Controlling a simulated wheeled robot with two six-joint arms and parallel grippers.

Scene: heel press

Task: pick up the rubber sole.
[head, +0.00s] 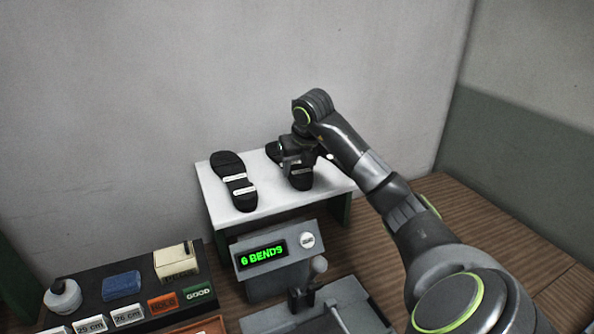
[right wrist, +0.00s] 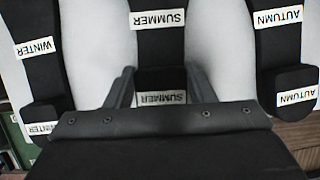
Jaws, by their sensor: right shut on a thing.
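A black rubber sole labelled SUMMER (right wrist: 160,48) lies on the white stand in the middle of the right wrist view, with a second SUMMER label on its heel. It also shows in the head view (head: 302,183), partly covered by my gripper. My right gripper (head: 293,164) is over this sole, with its fingers on either side of the heel, shut on it. A WINTER sole (right wrist: 40,70) and an AUTUMN sole (right wrist: 286,50) lie on either side. In the head view another sole (head: 235,180) lies at the left of the stand. My left gripper is out of view.
The white stand (head: 262,207) is against the wall. In front is a grey machine reading "6 BENDS" (head: 263,254) with a lever. At lower left is a dark tray (head: 85,304) with a bottle, a blue block and label plates. Bare wooden table lies at right.

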